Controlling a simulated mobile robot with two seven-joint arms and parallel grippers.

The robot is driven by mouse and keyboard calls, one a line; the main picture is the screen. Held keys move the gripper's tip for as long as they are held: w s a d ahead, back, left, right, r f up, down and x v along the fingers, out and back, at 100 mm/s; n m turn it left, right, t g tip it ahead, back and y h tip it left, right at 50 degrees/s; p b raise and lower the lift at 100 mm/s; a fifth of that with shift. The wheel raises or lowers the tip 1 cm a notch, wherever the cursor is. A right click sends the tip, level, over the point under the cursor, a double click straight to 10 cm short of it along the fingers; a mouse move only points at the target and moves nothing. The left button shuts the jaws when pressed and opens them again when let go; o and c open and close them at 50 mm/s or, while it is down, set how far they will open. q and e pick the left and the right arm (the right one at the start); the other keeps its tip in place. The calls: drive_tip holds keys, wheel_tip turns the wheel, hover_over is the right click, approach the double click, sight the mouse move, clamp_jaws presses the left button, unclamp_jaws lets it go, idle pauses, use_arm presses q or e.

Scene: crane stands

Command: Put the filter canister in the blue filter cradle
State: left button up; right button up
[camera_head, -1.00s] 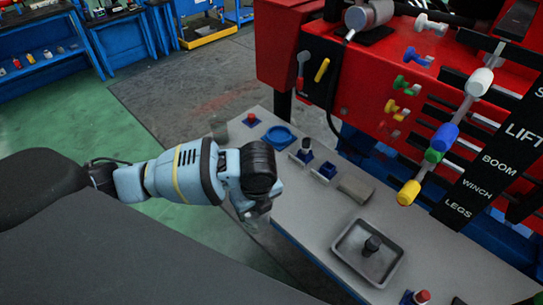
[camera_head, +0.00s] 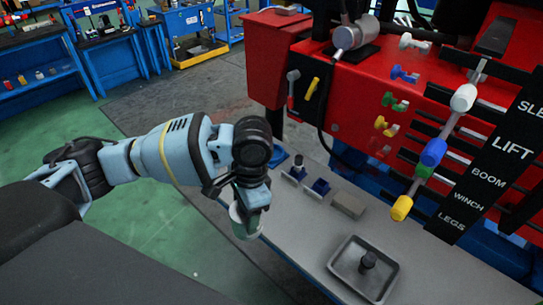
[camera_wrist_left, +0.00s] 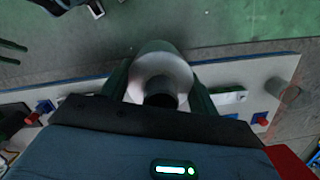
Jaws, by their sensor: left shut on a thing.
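My left gripper (camera_head: 249,205) is shut on a pale, round filter canister (camera_head: 244,224), held in the air beside the near left edge of the grey bench. In the left wrist view, the canister (camera_wrist_left: 163,68) sits between the two dark fingers, with a dark round end toward the camera. A low blue piece (camera_head: 278,157) on the bench, partly hidden behind my gripper, may be the blue filter cradle; I cannot tell for certain. The canister is apart from it. My right gripper is not in view.
Small blue holders (camera_head: 320,187), a grey block (camera_head: 349,204) and a grey tray (camera_head: 342,267) with a dark plug (camera_head: 368,260) stand on the bench. A red machine with coloured levers (camera_head: 433,153) rises behind it. The bench between block and tray is clear.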

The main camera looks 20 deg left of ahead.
use_arm(q)
drive_tip(key=n, duration=0.1)
drive_tip(key=r+n, duration=0.1)
drive_tip(key=n, duration=0.1)
drive_tip(key=r+n, duration=0.1)
drive_tip(key=shift+s+a+r+h, duration=0.1)
drive_tip(key=shift+s+r+h, duration=0.15)
drive_tip(key=shift+h, duration=0.15)
drive_tip(key=n, duration=0.1)
drive_tip(key=r+n, duration=0.1)
drive_tip(key=n, duration=0.2)
drive_tip(key=shift+s+a+r, duration=0.1)
drive_tip(key=shift+s+r, duration=0.15)
drive_tip(key=shift+r, duration=0.1)
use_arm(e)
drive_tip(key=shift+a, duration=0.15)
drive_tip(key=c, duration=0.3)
use_arm(q)
drive_tip(key=shift+w, duration=0.1)
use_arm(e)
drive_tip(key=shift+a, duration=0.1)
